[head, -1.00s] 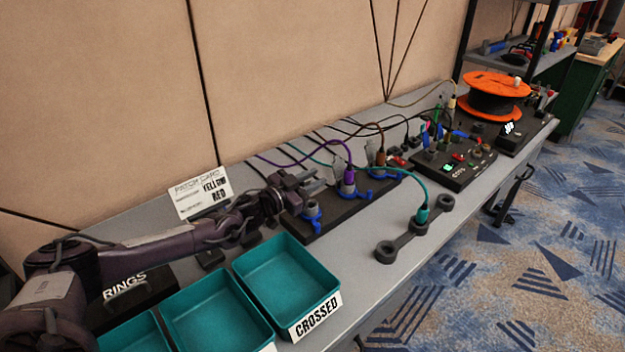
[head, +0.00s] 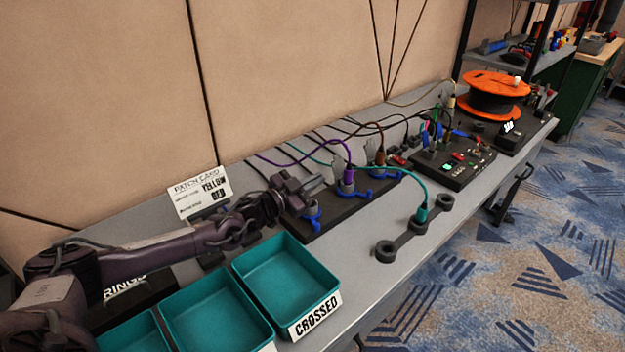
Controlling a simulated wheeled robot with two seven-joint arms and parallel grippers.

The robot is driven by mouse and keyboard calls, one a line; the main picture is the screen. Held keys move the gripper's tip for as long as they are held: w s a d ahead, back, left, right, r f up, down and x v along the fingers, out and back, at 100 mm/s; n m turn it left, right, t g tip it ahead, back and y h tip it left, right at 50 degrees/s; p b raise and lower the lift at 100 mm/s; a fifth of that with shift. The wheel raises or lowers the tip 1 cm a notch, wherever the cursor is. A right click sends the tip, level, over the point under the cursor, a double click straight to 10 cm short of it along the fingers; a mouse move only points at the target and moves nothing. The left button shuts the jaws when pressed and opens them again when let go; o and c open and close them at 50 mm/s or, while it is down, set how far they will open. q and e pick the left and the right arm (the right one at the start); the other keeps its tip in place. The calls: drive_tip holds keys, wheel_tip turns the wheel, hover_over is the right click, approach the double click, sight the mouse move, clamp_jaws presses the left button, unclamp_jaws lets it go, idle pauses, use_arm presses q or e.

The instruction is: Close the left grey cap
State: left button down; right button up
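A long black socket block (head: 335,216) lies on the grey bench, with several grey round fittings and blue levers on it. The leftmost grey cap (head: 312,208), with a blue lever (head: 311,223) around it, is at the block's near left end. My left gripper (head: 318,184) is just above and behind this cap, fingers apart and empty. Whether it touches the cap, and how far the cap is closed, I cannot tell. A purple plug (head: 348,175) stands in the middle fitting, and a brown plug (head: 380,158) in the right one. My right gripper is out of view.
Teal trays (head: 287,285) stand at the front left, one labelled CROSSED. A patch card (head: 200,192) stands behind my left arm. A dark bar with rings (head: 404,241) holds a teal plug. A black panel (head: 452,165) and orange spool (head: 497,85) are farther right. Cables arch behind.

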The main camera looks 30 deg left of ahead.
use_arm(q)
drive_tip(key=m, duration=0.1)
drive_tip(key=d+f+m, duration=0.1)
drive_tip(key=m, duration=0.1)
drive_tip(key=shift+s+d+m+b, duration=0.3)
drive_tip(key=shift+s, duration=0.05)
drive_tip(key=shift+s+d+f+m, duration=0.1)
drive_tip(key=shift+d+f+m, duration=0.25)
drive_tip(key=shift+m, duration=0.65)
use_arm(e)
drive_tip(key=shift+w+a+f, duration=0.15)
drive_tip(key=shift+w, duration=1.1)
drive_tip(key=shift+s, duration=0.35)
use_arm(q)
drive_tip(key=c, duration=1.6)
unclamp_jaws()
drive_tip(key=shift+c, duration=0.2)
wheel_tip(320, 180, up, 20)
drive_tip(key=shift+f, duration=0.15)
